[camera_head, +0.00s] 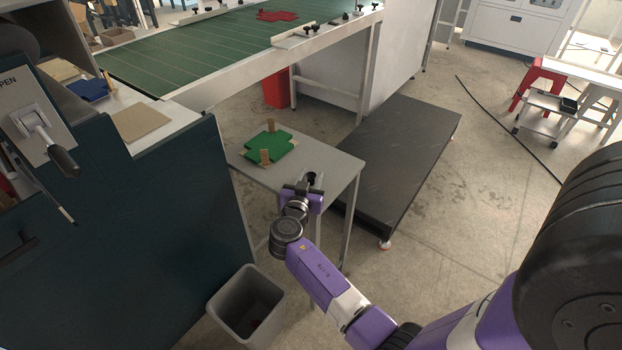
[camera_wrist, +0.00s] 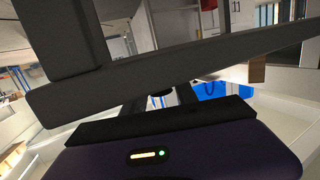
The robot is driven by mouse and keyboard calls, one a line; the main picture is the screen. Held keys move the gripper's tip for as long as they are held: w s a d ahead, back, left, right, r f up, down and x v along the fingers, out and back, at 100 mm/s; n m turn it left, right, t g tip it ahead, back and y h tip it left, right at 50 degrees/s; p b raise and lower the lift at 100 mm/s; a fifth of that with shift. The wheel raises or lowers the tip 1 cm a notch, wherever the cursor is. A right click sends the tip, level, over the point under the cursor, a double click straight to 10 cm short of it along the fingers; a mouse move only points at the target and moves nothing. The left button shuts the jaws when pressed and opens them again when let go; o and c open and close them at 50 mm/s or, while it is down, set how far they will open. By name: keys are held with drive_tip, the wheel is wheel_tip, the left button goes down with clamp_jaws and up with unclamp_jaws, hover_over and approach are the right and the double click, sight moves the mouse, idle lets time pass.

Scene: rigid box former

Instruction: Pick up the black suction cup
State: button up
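My gripper (camera_head: 314,179) is at the near right corner of the small grey table (camera_head: 331,164), above or just beside its top. Its fingers look apart in the head view, with a small dark round shape (camera_head: 310,179) between them. This may be the black suction cup, but it is too small to be sure, and I cannot tell whether the fingers touch it. In the wrist view, dark bars of my gripper (camera_wrist: 180,97) cross the picture and hide most of what lies beyond.
A green cross-shaped sheet with tan blocks (camera_head: 268,147) lies on the small table. A grey bin (camera_head: 247,305) stands on the floor below. A low black platform (camera_head: 405,150) is to the right, a green conveyor (camera_head: 190,62) behind. A dark machine cabinet (camera_head: 180,200) borders the left.

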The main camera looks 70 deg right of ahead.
clamp_jaws()
